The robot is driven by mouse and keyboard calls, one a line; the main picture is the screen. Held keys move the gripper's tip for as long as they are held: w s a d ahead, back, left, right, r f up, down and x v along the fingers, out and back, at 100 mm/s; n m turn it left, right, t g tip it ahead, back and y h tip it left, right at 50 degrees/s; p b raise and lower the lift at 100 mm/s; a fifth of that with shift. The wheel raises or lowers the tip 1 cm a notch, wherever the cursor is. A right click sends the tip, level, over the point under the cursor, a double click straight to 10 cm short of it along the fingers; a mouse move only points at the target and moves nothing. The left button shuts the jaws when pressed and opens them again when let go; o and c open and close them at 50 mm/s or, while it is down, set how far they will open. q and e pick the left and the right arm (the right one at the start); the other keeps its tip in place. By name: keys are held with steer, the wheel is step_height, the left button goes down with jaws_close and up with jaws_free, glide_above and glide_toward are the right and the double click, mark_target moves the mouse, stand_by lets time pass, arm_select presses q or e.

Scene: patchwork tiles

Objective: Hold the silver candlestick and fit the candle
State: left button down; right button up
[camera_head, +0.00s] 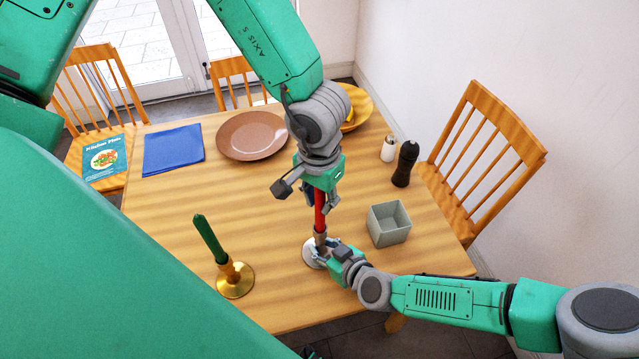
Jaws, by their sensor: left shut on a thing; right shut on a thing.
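A red candle (319,211) stands upright, its lower end at the top of the silver candlestick (311,255). Whether it sits inside the socket is too small to tell. My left gripper (322,198) comes down from above and is shut on the candle's upper part, which it hides. My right gripper (325,249) comes in from the right, low over the table, and is shut on the candlestick's stem. The candlestick's round base rests on the table, partly hidden by my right gripper.
On the wooden table (285,290), a brass candlestick (236,282) with a green candle (209,238) stands left. A grey square box (389,223), a black mill (405,163) and a white shaker (388,150) stand right. A brown plate (252,136) and blue napkin (173,150) lie behind.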

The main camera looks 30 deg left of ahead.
steer(key=shift+d+f, duration=0.1)
steer(key=shift+f, duration=0.05)
arm_select(q)
steer(key=c, duration=1.3)
jaws_free()
step_height(320, 180, up, 12)
steer(key=shift+a+f, duration=0.1)
steer(key=shift+r, duration=0.4)
step_height(320, 180, up, 6)
steer(key=s+a, duration=0.2)
steer(key=a, duration=0.2)
steer(key=s+a, duration=0.2)
steer(key=a, duration=0.2)
steer(key=s+a, duration=0.2)
steer(key=a, duration=0.2)
steer(key=shift+a, duration=0.1)
